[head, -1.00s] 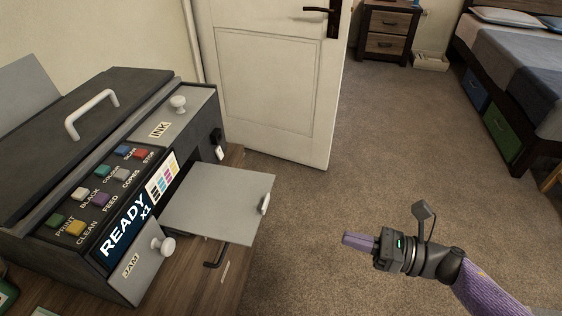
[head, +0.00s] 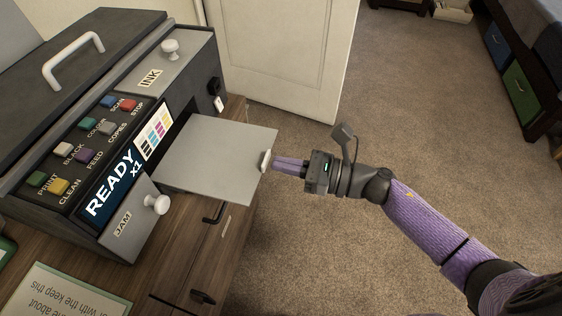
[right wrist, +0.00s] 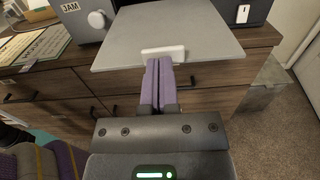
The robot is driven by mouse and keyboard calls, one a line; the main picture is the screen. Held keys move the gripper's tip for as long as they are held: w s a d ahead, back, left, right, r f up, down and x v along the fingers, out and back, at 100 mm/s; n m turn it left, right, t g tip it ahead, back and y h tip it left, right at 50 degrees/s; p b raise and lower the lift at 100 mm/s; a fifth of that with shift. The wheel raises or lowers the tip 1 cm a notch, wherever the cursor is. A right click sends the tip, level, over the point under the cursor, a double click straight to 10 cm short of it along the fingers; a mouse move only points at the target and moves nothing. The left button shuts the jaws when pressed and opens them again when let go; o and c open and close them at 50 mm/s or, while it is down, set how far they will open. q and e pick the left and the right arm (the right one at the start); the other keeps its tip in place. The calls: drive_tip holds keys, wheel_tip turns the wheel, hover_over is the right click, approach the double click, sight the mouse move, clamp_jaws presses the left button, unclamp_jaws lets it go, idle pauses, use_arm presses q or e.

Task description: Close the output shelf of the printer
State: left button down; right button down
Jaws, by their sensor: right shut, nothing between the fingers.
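The printer (head: 150,70) is a dark grey box on a wooden cabinet at the left of the head view. Its grey output shelf (head: 215,165) sticks out to the right, flat and extended past the cabinet edge. The shelf has a small white handle (head: 265,161) on its outer edge; the shelf (right wrist: 170,32) and handle (right wrist: 163,52) also show in the right wrist view. My right gripper (head: 276,162) is shut and empty, its purple fingertips at the handle. Whether they touch it is hard to tell. My left gripper is not in view.
The JAM panel (head: 135,222) and INK panel (head: 165,68) have white knobs and are shut. The cabinet (head: 222,235) has drawers with dark handles below the shelf. A white door (head: 285,50) stands behind. The carpet (head: 420,120) to the right is clear.

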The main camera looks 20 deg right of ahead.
sight(207, 152)
drive_tip(key=shift+w+a, duration=0.2)
drive_tip(key=shift+a, duration=0.15)
drive_tip(key=b+x, duration=0.3)
drive_tip(key=x, duration=1.1)
drive_tip(key=shift+w+f, duration=0.1)
drive_tip(key=shift+w+a, duration=0.2)
drive_tip(key=shift+a, duration=0.15)
drive_tip(key=shift+b, duration=0.3)
